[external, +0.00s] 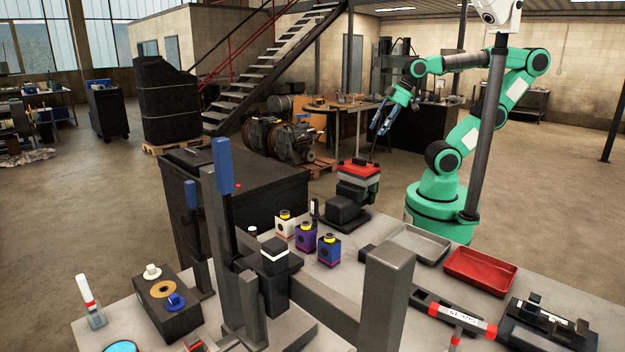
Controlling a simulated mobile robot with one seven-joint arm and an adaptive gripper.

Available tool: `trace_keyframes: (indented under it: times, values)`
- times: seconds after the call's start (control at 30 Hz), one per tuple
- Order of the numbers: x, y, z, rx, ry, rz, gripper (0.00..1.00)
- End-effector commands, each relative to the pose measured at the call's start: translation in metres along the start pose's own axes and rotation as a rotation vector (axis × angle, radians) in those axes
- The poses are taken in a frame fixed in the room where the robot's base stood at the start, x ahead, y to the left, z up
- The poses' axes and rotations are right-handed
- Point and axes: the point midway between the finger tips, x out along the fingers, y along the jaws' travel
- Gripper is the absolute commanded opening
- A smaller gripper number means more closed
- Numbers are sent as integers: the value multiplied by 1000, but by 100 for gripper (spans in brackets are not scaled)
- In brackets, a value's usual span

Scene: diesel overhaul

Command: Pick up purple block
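The purple block (306,238) stands upright on the grey workbench, with a yellow and black top and a dark round mark on its front. It stands between a similar white block (285,225) to its left and a similar blue block (328,251) to its right. My gripper (381,131) hangs in the air at the upper right, well above and behind the blocks, pointing down. Its two fingers look apart, with nothing seen between them, though they are small here. My gripper is far from the purple block and touches nothing.
A grey tray (419,243) and a red tray (480,272) lie right of the blocks. A red-topped machine (357,184) stands behind them. A grey metal frame (388,300) with posts rises in front. A black box with knobs (168,304) sits at left.

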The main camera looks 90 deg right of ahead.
Motion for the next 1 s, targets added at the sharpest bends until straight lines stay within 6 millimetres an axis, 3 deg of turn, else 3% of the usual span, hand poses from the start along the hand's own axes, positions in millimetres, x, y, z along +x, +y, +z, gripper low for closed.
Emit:
trace_keyframes:
  times: [0.13,0.3,0.67,0.93,1.0]
  values:
    - [0,0,0,0,0,0,40]
    - [0,0,0,0,0,0,69]
    - [-4,0,-3,0,2,0,69]
    - [-49,0,-28,-1,4,-1,69]
    - [-44,-8,-40,-29,-7,-15,69]
